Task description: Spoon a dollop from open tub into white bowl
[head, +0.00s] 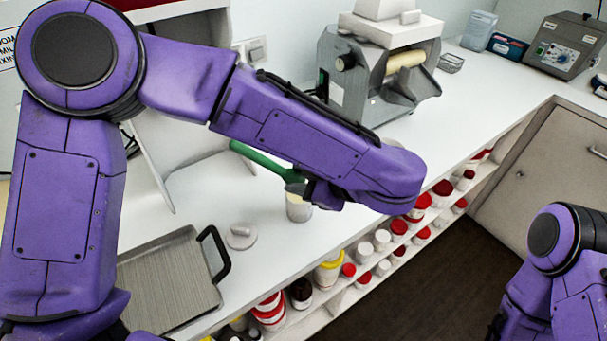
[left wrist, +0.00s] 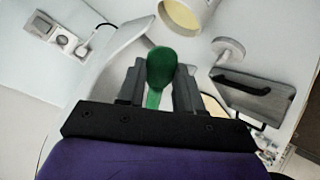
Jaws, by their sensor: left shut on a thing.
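My left gripper (head: 308,190) is shut on the green spoon (head: 258,159); the spoon's long green part sticks out to the upper left in the head view. In the left wrist view the gripper (left wrist: 159,78) has the spoon's rounded green end (left wrist: 174,66) between its fingers. The open tub (head: 298,209) stands on the counter just below the gripper, its top partly hidden by it. The left wrist view shows the tub (left wrist: 203,8) with pale yellow content, beyond the spoon. I cannot make out the white bowl. Only part of my right arm shows; its gripper is out of view.
A grey ribbed tray (head: 165,280) with a black handle is at the front left. A roller mill (head: 365,80) stands behind. Shelves of jars (head: 330,272) run below the counter's front edge.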

